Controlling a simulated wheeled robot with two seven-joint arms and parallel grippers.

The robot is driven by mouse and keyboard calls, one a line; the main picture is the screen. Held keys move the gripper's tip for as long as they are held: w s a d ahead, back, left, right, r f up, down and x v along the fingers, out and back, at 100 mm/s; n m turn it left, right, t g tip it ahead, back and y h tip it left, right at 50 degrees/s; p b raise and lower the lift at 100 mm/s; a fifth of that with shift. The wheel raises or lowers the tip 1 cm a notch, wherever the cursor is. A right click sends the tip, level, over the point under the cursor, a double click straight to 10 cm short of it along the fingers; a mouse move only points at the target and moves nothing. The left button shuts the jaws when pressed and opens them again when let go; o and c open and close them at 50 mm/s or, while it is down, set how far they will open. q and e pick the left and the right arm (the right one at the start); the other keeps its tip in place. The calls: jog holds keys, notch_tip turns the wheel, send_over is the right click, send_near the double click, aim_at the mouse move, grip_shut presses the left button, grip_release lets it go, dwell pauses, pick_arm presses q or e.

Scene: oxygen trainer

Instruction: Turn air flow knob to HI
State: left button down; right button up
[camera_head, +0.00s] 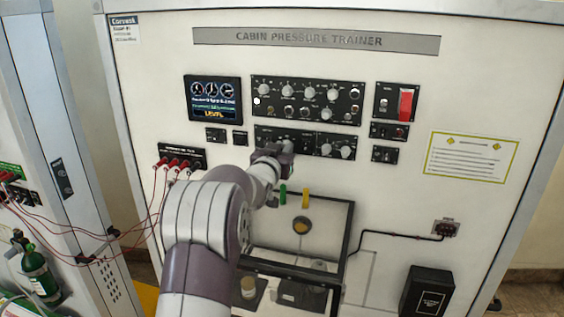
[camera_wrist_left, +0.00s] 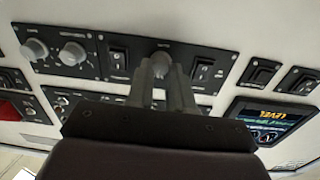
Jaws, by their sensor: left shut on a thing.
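A black lower control panel (camera_head: 310,137) is mounted on the white trainer front, with switches and grey knobs. My left gripper (camera_head: 284,150) reaches up to its middle-left part. In the left wrist view, my left gripper's fingers (camera_wrist_left: 162,84) are closed around a grey knob (camera_wrist_left: 160,59) that sits between two rocker switches. The fingers hide much of this knob. Its label is too small to read, so I cannot tell its HI mark or pointer setting. Two other grey knobs, one nearer (camera_wrist_left: 72,53) and one farther (camera_wrist_left: 35,49), sit apart on the same panel. My right gripper is not in view.
An upper panel (camera_head: 308,84) with several knobs sits just above. A lit display (camera_head: 213,98) is to its left and a red switch (camera_head: 405,104) to its right. Red cables (camera_head: 170,170) hang at left. A dark-framed box (camera_head: 345,235) stands below my arm.

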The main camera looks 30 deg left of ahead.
pick_arm(q)
jog(key=m+b, duration=0.6)
jog(key=m, duration=0.1)
jog(key=shift+d+b, duration=0.1)
jog(key=shift+b, duration=0.3)
jog(key=shift+r, duration=0.1)
jog(key=c, duration=1)
grip_release()
jog(key=shift+w, duration=0.1)
jog(key=b+v, duration=0.4)
jog(key=v, duration=0.8)
